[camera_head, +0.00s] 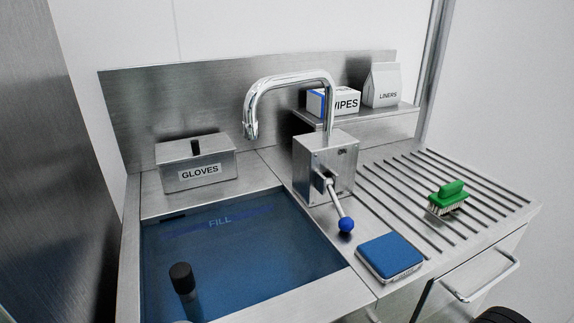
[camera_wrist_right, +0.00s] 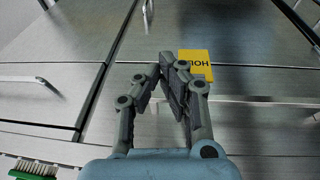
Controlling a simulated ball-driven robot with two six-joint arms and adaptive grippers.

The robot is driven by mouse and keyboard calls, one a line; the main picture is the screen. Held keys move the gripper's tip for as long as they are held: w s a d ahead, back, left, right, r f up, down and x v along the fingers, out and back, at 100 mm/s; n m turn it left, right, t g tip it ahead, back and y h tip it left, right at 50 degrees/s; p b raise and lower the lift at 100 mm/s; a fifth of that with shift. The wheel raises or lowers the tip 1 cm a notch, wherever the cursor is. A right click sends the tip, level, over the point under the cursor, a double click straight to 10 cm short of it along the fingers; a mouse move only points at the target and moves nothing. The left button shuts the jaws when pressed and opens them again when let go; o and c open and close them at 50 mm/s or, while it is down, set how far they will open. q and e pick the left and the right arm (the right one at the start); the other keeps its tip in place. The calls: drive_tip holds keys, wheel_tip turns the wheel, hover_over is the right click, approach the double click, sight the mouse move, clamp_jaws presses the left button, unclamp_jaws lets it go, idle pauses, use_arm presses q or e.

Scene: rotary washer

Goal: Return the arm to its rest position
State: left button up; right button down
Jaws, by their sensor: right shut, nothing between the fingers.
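My right gripper (camera_wrist_right: 164,72) shows in the right wrist view. Its fingers are together with nothing between them. In the head view only a dark rounded part shows at the bottom right corner, probably of my right arm. My left gripper is in neither view.
The sink basin (camera_head: 240,262) is full of blue water, with a black-capped post (camera_head: 181,277) in it. A drawer handle (camera_head: 482,282) sticks out at right.

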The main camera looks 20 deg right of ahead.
drive_tip(key=s+d+f+g+b, duration=0.15)
drive_tip(key=s+f, duration=0.25)
drive_tip(key=f, duration=0.8)
drive_tip(key=s+f+t+b, duration=0.15)
drive_tip(key=s+f, duration=0.25)
drive_tip(key=f, duration=0.7)
drive_tip(key=s+f+g+b, duration=0.1)
drive_tip(key=s+f+b, duration=0.1)
drive_tip(key=s+f, duration=0.8)
drive_tip(key=s, duration=0.3)
drive_tip(key=shift+s+d+f+g, duration=0.25)
drive_tip(key=shift+s+d+g, duration=0.1)
drive_tip(key=shift+s+g, duration=0.05)
